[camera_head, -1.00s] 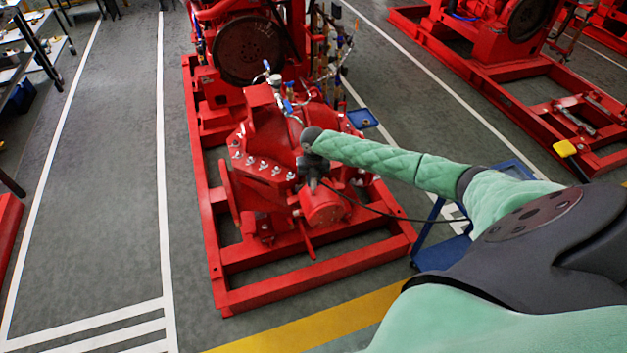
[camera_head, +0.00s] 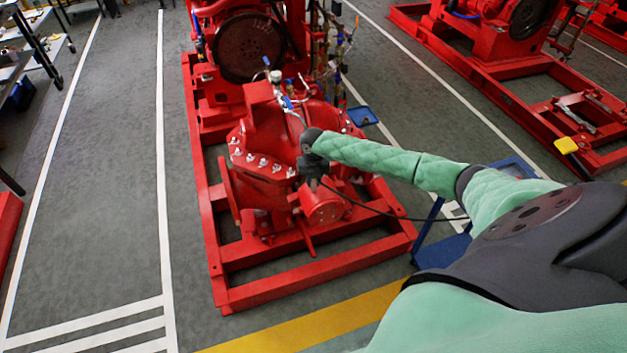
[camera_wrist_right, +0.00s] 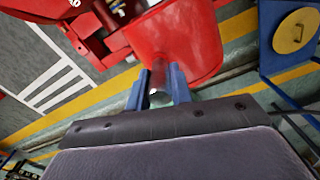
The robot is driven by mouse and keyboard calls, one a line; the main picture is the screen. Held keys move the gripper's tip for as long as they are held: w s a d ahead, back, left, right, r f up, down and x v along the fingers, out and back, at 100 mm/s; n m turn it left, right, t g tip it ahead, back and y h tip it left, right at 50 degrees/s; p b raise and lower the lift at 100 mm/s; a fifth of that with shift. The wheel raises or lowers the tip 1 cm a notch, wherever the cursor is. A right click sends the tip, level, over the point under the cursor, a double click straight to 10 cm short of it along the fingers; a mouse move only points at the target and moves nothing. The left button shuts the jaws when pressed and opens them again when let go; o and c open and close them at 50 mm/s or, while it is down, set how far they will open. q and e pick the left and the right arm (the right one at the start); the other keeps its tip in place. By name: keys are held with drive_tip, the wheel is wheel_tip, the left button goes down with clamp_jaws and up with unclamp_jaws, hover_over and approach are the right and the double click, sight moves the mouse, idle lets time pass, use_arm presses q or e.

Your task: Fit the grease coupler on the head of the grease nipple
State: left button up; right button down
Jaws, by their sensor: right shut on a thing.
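My right gripper (camera_head: 313,186) reaches down over the near end of the red pump (camera_head: 262,165). In the right wrist view my right gripper (camera_wrist_right: 158,97) has its two blue fingers shut on a grey metal cylinder, which looks like the grease coupler (camera_wrist_right: 159,76). The coupler points away from the wrist toward a red pump housing (camera_wrist_right: 180,45); I cannot tell whether it touches anything. The grease nipple cannot be made out and may be hidden behind the coupler. A thin black hose (camera_head: 385,214) runs from the gripper to the right. My left gripper is out of view.
The pump sits on a red skid frame (camera_head: 320,280). A blue cart (camera_head: 440,250) stands right of it, below my right arm; a round yellow lid (camera_wrist_right: 295,31) shows on blue in the wrist view. Another red pumpset (camera_head: 500,60) is at the back right.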

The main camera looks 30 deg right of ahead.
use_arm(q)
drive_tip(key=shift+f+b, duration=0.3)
use_arm(e)
drive_tip(key=shift+f, duration=0.6)
drive_tip(key=c, duration=1.2)
unclamp_jaws()
drive_tip(key=shift+o, duration=0.2)
drive_tip(key=shift+r, duration=0.1)
wheel_tip(320, 180, up, 6)
drive_tip(key=b, duration=0.2)
drive_tip(key=shift+r+b, duration=0.1)
drive_tip(key=shift+b, duration=0.2)
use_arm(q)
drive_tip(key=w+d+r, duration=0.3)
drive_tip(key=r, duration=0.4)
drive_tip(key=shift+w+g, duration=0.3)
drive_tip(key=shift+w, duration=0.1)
use_arm(e)
drive_tip(key=shift+r, duration=0.7)
